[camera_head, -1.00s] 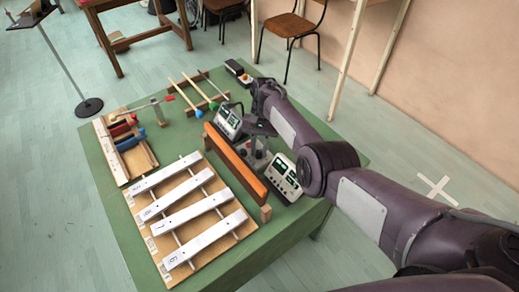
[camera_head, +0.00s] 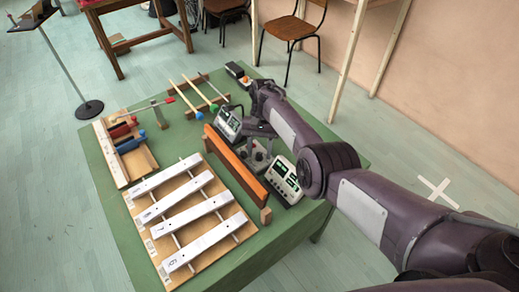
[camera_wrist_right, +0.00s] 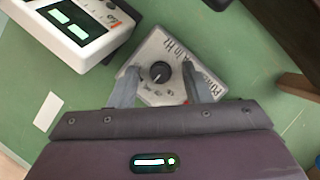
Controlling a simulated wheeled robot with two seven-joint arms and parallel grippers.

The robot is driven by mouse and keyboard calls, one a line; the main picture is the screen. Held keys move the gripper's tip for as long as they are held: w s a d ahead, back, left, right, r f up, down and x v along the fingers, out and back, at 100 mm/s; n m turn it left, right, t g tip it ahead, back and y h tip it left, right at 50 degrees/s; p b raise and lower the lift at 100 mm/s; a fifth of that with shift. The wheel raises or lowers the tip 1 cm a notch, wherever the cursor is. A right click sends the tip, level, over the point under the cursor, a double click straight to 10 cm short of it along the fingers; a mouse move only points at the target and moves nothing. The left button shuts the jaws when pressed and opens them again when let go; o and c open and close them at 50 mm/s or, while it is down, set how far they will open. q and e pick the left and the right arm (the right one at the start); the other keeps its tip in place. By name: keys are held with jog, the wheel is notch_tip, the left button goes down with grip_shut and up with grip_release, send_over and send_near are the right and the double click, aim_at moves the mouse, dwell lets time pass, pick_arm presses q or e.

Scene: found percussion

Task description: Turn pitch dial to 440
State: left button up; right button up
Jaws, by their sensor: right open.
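The pitch dial (camera_wrist_right: 160,71) is a black round knob with a pale pointer mark, on a small grey box (camera_wrist_right: 160,46) marked "A in Hz". The number it points to is too small to read. My right gripper (camera_wrist_right: 164,86) is open above the box, one finger on each side of the knob, with gaps between fingers and knob. In the head view the right gripper (camera_head: 257,148) hangs over the box, between two display units, and largely hides it. My left gripper is not in view.
A display unit (camera_head: 286,181) stands close on the near side, also at top left in the wrist view (camera_wrist_right: 78,28). Another display unit (camera_head: 228,123) is beyond. An orange-brown bar (camera_head: 234,164) stands left of the box. White bars (camera_head: 190,210) lie further left on the green table (camera_head: 112,205).

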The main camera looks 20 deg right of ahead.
jog(key=v, duration=0.7)
jog(key=shift+w+r, duration=0.15)
jog(key=shift+r, duration=0.2)
